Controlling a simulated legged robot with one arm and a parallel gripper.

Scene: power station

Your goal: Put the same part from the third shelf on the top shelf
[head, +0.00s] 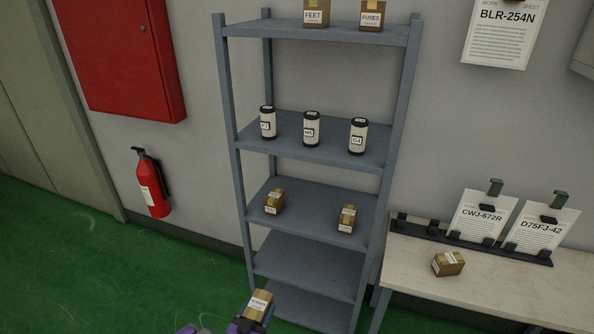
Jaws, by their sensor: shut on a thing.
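My gripper (245,323) is at the bottom edge of the head view, in front of the shelf unit and low. It is shut on a small brown box (259,304) with a white label too small to read. The grey shelf unit's top shelf (340,33) holds a FEET box (316,14) and a FUSES box (372,16), both cut by the frame's upper edge. The third shelf (310,213) holds a left small box (274,202) and a right small box (347,218). Their labels are not readable.
Three labelled canisters (311,129) stand on the second shelf. The lower shelves (310,264) look empty. A table (420,258) at right bears a box (448,263) and sheets CWJ-672R (483,216) and D75FJ-42 (541,230). Sheet BLR-254N (504,35) and a fire extinguisher (152,184) are on the wall.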

